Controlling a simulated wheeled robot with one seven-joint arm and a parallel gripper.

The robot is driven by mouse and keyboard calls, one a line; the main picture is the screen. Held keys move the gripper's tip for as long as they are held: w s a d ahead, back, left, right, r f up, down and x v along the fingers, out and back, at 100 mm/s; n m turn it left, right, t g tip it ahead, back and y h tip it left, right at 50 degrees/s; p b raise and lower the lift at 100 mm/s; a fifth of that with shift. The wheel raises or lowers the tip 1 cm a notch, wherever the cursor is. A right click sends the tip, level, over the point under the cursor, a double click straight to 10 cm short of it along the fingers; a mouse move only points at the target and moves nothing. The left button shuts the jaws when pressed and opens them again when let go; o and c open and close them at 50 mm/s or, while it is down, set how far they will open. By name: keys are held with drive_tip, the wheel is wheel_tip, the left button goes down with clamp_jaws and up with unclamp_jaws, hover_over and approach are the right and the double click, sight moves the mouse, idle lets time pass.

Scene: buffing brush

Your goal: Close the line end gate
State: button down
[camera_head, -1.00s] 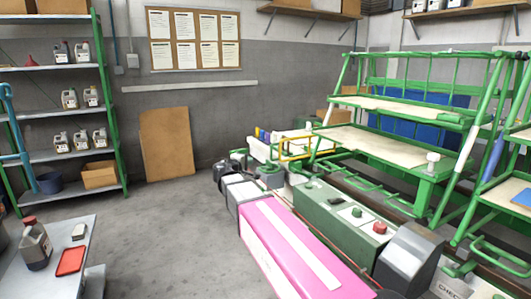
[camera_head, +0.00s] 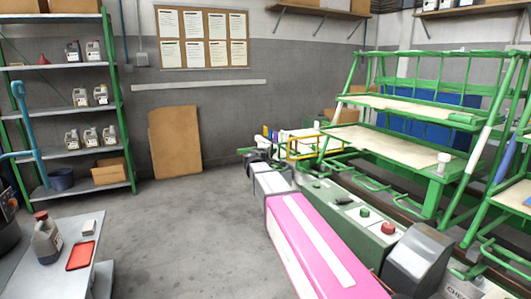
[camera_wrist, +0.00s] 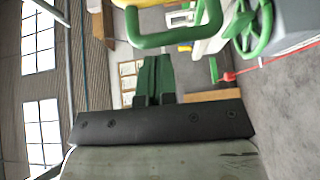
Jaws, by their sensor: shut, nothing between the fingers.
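The line end gate appears to be the yellow tubular frame (camera_head: 290,148) at the far end of the machine line in the head view. It is small there, and I cannot tell how far open it stands. In the wrist view my gripper (camera_wrist: 155,62) is shut and empty, with its green fingers together. A yellow piece (camera_wrist: 150,3) shows at the top edge of the wrist view; I cannot tell if it is part of the gate.
A pink machine cover (camera_head: 310,240) and a green control box (camera_head: 345,212) run along the line. Green racks (camera_head: 440,165) stand on the right. A bent green rail (camera_wrist: 175,38) and green handwheel (camera_wrist: 250,30) show in the wrist view.

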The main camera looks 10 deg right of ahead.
sight(298, 145)
drive_tip(key=shift+d, duration=0.35)
drive_tip(key=shift+w, duration=0.1)
drive_tip(key=w+d, duration=0.1)
drive_tip(key=d, duration=0.3)
drive_tip(key=w+d, duration=0.1)
drive_tip(key=d, duration=0.3)
drive_tip(key=w+d, duration=0.2)
drive_tip(key=d, duration=0.3)
drive_tip(key=shift+w, duration=0.1)
